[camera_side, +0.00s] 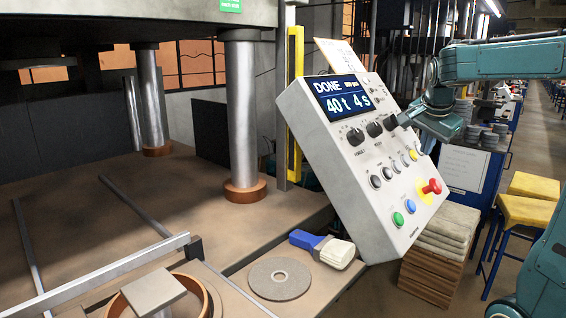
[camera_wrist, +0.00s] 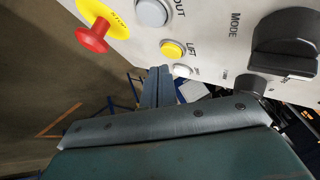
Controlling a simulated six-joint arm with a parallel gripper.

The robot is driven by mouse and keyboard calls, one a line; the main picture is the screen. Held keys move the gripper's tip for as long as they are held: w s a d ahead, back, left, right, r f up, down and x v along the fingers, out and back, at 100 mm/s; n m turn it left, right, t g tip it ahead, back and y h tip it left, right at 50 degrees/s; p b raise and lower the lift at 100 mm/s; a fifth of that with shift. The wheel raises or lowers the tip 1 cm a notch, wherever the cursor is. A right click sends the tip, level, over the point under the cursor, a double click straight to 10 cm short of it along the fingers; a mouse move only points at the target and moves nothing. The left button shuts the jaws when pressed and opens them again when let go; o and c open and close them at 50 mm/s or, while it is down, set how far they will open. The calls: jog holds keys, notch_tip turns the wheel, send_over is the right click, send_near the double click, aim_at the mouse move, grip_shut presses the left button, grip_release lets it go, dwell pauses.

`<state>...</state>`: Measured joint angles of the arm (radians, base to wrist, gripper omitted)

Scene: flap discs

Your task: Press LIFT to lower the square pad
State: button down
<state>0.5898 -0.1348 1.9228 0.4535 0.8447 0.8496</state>
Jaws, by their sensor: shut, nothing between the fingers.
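The tilted control panel (camera_side: 335,165) shows "DONE", "40 t" and "4 s" on its screen. In the wrist view, the yellow button (camera_wrist: 172,50) is labelled LIFT; a yellow button also shows in the side view (camera_side: 413,155). My gripper (camera_wrist: 160,70) is shut and empty, its tips near the LIFT button in the wrist picture. Whether they touch the panel cannot be told. In the side view, my gripper (camera_side: 402,119) is by the panel's upper right edge. The grey square pad (camera_side: 155,292) sits within a copper-coloured ring at the lower left.
A red emergency stop (camera_wrist: 92,38) on a yellow plate and a white button (camera_wrist: 152,12) lie near LIFT. A black MODE knob (camera_wrist: 285,45) juts out on the right. A brush (camera_side: 322,248) and an abrasive disc (camera_side: 279,278) lie below the panel.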

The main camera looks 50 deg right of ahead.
jog(key=shift+w+f, duration=0.55)
jog(key=shift+w, duration=0.15)
dwell(1.3)
jog(key=shift+s+r, duration=0.1)
dwell(0.3)
jog(key=shift+s+r, duration=0.5)
jog(key=shift+s, duration=0.1)
jog(key=shift+s+r, duration=1.6)
jog(key=shift+s, duration=0.3)
